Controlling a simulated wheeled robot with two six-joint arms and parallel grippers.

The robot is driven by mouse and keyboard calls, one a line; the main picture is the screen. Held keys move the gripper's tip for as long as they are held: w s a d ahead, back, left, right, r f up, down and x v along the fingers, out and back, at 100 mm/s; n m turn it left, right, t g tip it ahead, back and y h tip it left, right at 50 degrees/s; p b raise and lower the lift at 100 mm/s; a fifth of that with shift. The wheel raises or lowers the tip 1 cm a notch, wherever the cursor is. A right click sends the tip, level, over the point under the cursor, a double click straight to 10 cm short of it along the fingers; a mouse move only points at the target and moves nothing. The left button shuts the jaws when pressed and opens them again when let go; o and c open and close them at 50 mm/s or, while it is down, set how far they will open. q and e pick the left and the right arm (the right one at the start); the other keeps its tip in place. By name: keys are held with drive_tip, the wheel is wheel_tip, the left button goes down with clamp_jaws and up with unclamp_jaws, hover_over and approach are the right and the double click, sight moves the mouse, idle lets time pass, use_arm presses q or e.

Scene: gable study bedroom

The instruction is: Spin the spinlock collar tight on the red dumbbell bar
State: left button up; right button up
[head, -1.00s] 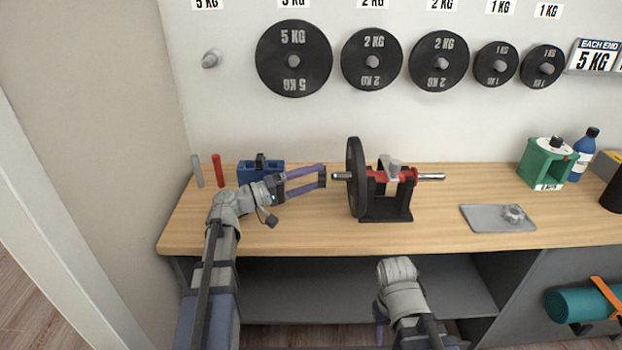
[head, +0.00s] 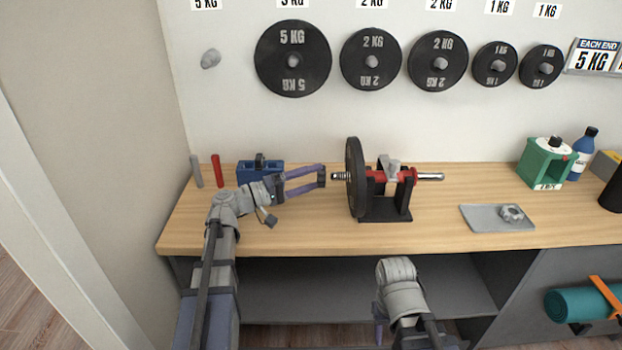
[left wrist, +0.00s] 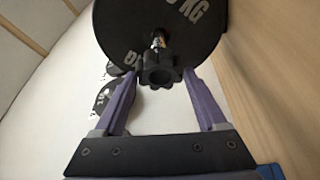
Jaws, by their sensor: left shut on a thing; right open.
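The red dumbbell bar (head: 405,175) lies level in a black cradle (head: 384,215) on the wooden bench. A large black plate (head: 356,178) is on its left part, and the bar's bare metal end (head: 340,177) sticks out to the left. My left gripper (head: 321,176) is shut on a dark, lobed spinlock collar (left wrist: 157,76), at the bar's left end. In the left wrist view threaded bar shows between collar and plate. How far the collar is on the thread is hidden. My right gripper (head: 379,334) is open and low before the bench, mostly hidden by its wrist.
A grey tray (head: 480,218) with a grey star-shaped collar (head: 512,213) lies to the right. A blue block (head: 261,172) and red and grey upright grips stand at the left. A green holder (head: 547,165) and blue bottle stand at the back right. Plates hang on the wall.

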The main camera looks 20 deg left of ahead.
use_arm(q)
drive_tip(key=shift+w+d, duration=0.2)
drive_tip(key=shift+d, duration=0.45)
drive_tip(key=shift+w+d, duration=0.15)
drive_tip(key=shift+d, duration=0.5)
drive_tip(key=o, duration=1.3)
drive_tip(key=shift+s+a, duration=0.1)
drive_tip(key=v, duration=0.7)
drive_tip(key=shift+s+a+b, duration=0.15)
drive_tip(key=shift+a+b, duration=0.1)
drive_tip(key=shift+b, duration=0.2)
